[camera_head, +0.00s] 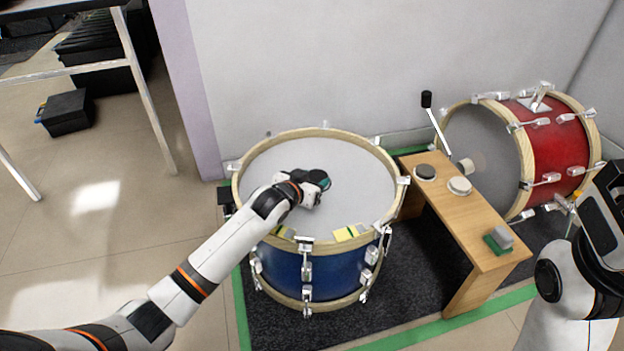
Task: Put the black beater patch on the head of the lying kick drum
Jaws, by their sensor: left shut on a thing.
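The blue kick drum lies with its pale grey head (352,195) facing up, inside a light wooden hoop. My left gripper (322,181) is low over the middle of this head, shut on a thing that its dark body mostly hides. I cannot tell what the held thing is, or whether it touches the head. A round black patch (425,171) with a pale edge sits on the far end of the wooden bench (455,220).
A round white pad (459,186) and a green-and-grey block (499,239) sit on the bench. Yellow tags (349,233) are on the blue drum's near rim. A red drum (555,150) with a beater (427,100) before it stands behind the bench.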

